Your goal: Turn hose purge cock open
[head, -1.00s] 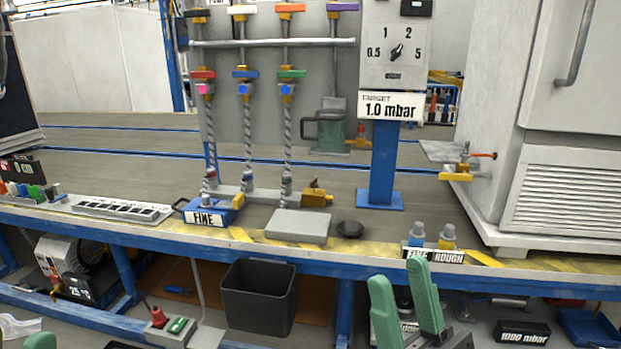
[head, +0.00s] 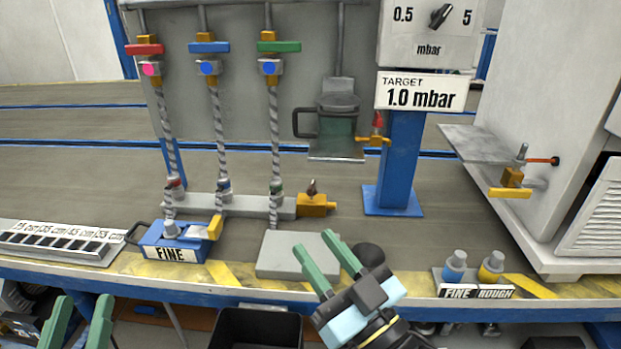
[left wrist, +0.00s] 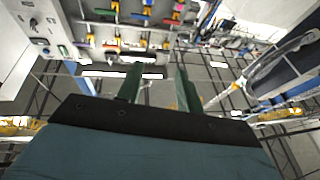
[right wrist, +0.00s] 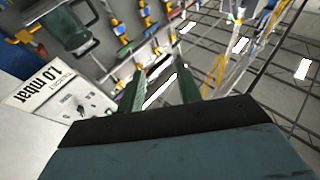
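A brass cock (head: 316,203) with a small dark knob sits at the right end of the grey manifold bar (head: 240,206) on the bench; I take it to be the purge cock, but no label shows. Three braided hoses (head: 220,130) run down to the bar from valves with red (head: 145,49), blue (head: 209,47) and green (head: 279,46) handles. My right gripper (head: 313,240) is open and empty, below the cock in the head view and apart from it, over the grey block (head: 290,256). My left gripper (head: 84,298) is open and empty at the lower left, in front of the bench.
A blue FINE box (head: 172,241) with a yellow part stands left of the block. FINE and ROUGH bottles (head: 472,268) stand at the right front edge. A blue post (head: 400,165) carries the 1.0 mbar sign (head: 420,93). A green vessel (head: 337,127) hangs behind the cock.

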